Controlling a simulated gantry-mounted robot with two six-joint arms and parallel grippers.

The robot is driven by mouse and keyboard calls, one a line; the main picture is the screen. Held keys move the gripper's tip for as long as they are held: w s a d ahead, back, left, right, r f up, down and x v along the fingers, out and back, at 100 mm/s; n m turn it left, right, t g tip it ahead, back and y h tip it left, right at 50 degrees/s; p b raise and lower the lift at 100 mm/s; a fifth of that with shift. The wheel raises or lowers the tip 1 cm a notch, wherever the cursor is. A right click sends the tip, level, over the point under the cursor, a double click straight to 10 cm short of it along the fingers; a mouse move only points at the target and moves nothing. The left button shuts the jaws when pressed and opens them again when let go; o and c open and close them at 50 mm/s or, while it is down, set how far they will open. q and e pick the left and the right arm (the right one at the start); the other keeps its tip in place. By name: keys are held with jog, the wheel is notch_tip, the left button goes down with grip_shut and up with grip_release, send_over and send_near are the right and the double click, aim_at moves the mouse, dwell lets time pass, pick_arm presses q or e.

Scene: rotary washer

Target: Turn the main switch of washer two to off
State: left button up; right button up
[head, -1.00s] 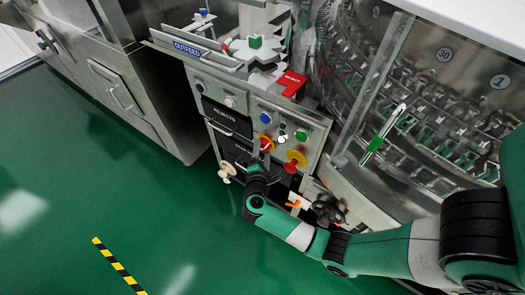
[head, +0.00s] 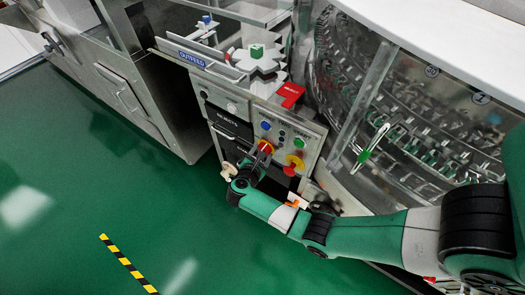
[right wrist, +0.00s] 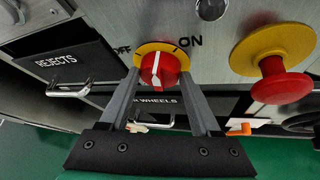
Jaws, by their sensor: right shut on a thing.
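The main switch (head: 266,146) is a red knob with a white line on a yellow plate, on the steel front panel of the washer. In the right wrist view, the knob (right wrist: 171,68) sits between the labels OFF at left and ON at right. Its white line runs roughly up and down, between the two labels. My right gripper (right wrist: 159,76) is shut on the knob, one finger on each side. In the head view, the right gripper (head: 260,157) reaches the switch from below, and its wrist hides part of the panel. My left gripper is not in view.
A red mushroom button (right wrist: 282,82) on a yellow plate is close right of the switch. A blue button (head: 265,125) and a green button (head: 299,142) are above. The REJECTS drawer (right wrist: 62,62) with its handle is at left. Green floor lies open in front.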

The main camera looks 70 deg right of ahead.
jog(key=shift+w+d+n+g+y+b, duration=0.1)
jog(key=shift+w+n+g+y+b, duration=0.2)
jog(key=shift+n+g+b, duration=1.1)
jog(key=shift+w+n+g+y+b, duration=0.25)
jog(key=shift+n+g+b, duration=0.55)
jog(key=shift+b, duration=1.15)
jog(key=shift+w+d+n+g+y+b, duration=0.15)
jog(key=shift+n+g+y+b, duration=0.2)
jog(key=shift+n+g+b, duration=1.05)
jog(key=shift+a+m, duration=0.1)
jog(key=shift+m, duration=0.3)
jog(key=o, duration=1.4)
jog(key=shift+c, duration=0.2)
jog(key=shift+r, duration=0.1)
